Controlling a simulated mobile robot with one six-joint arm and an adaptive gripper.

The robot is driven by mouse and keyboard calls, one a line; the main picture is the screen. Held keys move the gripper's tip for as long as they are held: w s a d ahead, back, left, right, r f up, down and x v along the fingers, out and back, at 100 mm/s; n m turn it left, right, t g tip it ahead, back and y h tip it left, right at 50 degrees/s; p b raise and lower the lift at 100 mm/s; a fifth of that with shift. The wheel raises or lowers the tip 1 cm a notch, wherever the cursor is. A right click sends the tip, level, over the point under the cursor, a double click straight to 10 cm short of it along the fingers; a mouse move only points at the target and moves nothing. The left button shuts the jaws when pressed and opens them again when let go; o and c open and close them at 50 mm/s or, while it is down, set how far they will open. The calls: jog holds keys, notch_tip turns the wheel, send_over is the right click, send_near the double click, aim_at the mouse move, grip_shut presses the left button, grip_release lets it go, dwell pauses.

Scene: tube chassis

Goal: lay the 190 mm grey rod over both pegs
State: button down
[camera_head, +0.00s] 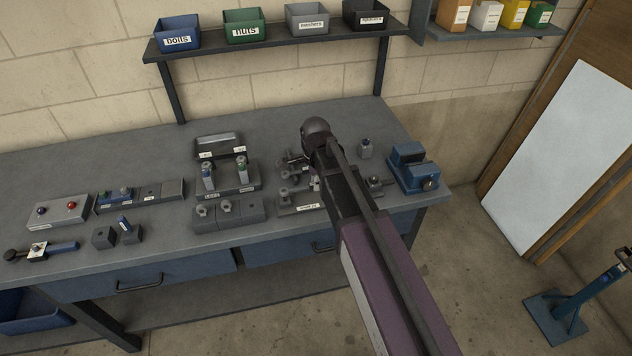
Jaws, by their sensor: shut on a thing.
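My gripper (297,165) shows only in part, low over the bench beneath my dark wrist; my arm covers most of it. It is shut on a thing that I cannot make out. I cannot pick out the grey rod for certain. Two upright posts, one with a blue top (208,177) and one with a green top (242,170), stand in a dark labelled rack left of my gripper. I cannot tell whether these are the pegs. A low labelled fixture with small knobs (285,192) lies under and beside my gripper, partly hidden by my arm.
A grey button box (57,212), small dark blocks (104,237) and a dark block with round fittings (229,214) stand left on the bench (130,165). A blue vise (412,168) is at the right end. Labelled bins (244,27) sit on the shelf above.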

jog(key=shift+f+b, duration=1.45)
jog(key=shift+f, duration=0.05)
jog(key=shift+c, duration=2.4)
grip_release()
jog(key=shift+r, duration=0.25)
notch_tip(320, 180, up, 6)
jog(key=p, duration=0.6)
jog(key=shift+f, duration=0.15)
jog(key=shift+s+d+f+b, duration=1.05)
jog(key=shift+d+f, duration=0.05)
jog(key=shift+d, duration=0.1)
jog(key=shift+d+f, duration=0.1)
